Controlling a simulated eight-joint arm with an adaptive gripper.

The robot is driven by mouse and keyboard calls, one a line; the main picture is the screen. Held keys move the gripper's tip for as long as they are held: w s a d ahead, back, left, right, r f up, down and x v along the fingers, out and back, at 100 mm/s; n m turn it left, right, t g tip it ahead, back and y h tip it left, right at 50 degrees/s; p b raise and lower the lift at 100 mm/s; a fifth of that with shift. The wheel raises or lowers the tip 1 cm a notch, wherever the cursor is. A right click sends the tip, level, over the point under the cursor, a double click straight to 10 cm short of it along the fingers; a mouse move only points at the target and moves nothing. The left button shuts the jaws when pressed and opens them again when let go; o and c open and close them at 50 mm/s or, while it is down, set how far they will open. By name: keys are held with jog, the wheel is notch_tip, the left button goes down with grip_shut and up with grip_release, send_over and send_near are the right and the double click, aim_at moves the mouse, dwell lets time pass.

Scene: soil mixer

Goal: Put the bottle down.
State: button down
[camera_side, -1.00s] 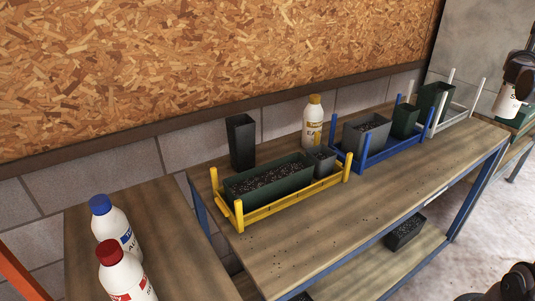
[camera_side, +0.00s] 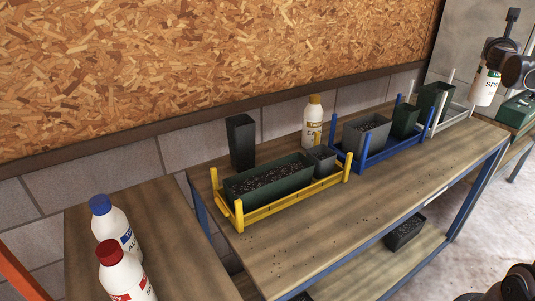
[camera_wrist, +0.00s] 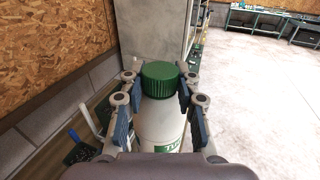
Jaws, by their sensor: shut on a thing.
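A white bottle with a green cap and green label (camera_wrist: 161,118) is held between the fingers of my gripper (camera_wrist: 155,100) in the wrist view. My gripper is shut on it. In the side view the same bottle (camera_side: 485,86) hangs upright from my gripper (camera_side: 492,62) at the far right, beyond the right end of the wooden bench (camera_side: 400,185). Its base appears above the bench's far right corner, near a green box; I cannot tell the exact height. The cap is hidden by the gripper in the side view.
On the bench stand a yellow rack (camera_side: 290,200) with dark planters, a blue rack (camera_side: 380,155), a white rack (camera_side: 458,113), a yellow-capped bottle (camera_side: 313,123) and a tall dark pot (camera_side: 241,143). Blue-capped (camera_side: 113,230) and red-capped (camera_side: 122,272) bottles stand lower left. The bench's front is mostly clear.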

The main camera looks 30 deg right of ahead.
jog(key=w+a+n+t+y, duration=0.7)
jog(key=w+a+t, duration=0.2)
jog(key=w+a, duration=1.45)
jog(key=w+a+n+t+y, duration=0.1)
jog(key=w+a+n+y, duration=0.25)
jog(key=a, duration=0.85)
jog(key=w+a+n+t+y, duration=0.2)
jog(key=w+a+y, duration=0.25)
jog(key=a, duration=0.75)
jog(key=s+a+n+g+y, duration=0.3)
jog(key=a+n+y, duration=0.55)
jog(key=a, duration=2.45)
notch_tip(320, 180, down, 11)
jog(key=s+m+t+y, duration=0.1)
jog(key=y, duration=0.1)
jog(key=s+a+f, duration=0.1)
jog(key=a+f, duration=1)
jog(key=shift+a, duration=0.4)
jog(key=shift+f+h, duration=0.1)
jog(key=shift+h, duration=0.15)
